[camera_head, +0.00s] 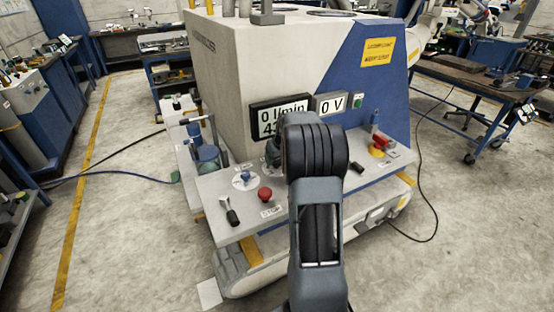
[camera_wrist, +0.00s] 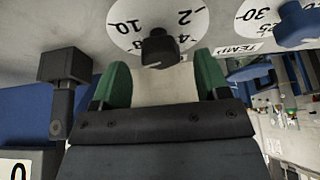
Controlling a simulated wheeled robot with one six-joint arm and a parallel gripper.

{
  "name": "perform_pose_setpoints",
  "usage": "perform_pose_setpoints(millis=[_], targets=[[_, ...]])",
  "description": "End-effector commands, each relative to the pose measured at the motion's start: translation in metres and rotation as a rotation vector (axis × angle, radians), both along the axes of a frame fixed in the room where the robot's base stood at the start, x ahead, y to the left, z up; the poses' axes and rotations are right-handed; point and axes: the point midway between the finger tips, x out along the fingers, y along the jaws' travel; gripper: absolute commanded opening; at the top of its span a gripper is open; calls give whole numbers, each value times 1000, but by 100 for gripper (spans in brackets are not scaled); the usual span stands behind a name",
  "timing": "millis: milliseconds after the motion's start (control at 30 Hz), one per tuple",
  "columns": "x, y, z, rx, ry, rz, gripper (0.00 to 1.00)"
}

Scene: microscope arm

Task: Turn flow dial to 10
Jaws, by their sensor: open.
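My gripper (camera_wrist: 163,72) is open, with one green fingertip on each side of the knob's line. The knob appears between and slightly beyond the tips, with no visible grip on it. In the head view, my arm hides the dial and most of the gripper. A display (camera_head: 281,114) there reads 0 l/min.
A blue knob (camera_wrist: 298,22) labelled TEMP is right of the dial; it also shows in the head view (camera_head: 247,176). A black handle (camera_wrist: 63,75) rises on the left in the wrist view. A red stop button (camera_head: 265,194) and a black lever (camera_head: 230,214) are on the panel.

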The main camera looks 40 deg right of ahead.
Motion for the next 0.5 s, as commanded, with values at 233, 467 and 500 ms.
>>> perform_pose_setpoints(millis=[233, 467, 500], targets=[[6, -1, -15, 0, 0, -1, 68], [7, -1, -17, 0, -1, -1, 68], [7, -1, -17, 0, -1, -1, 68]])
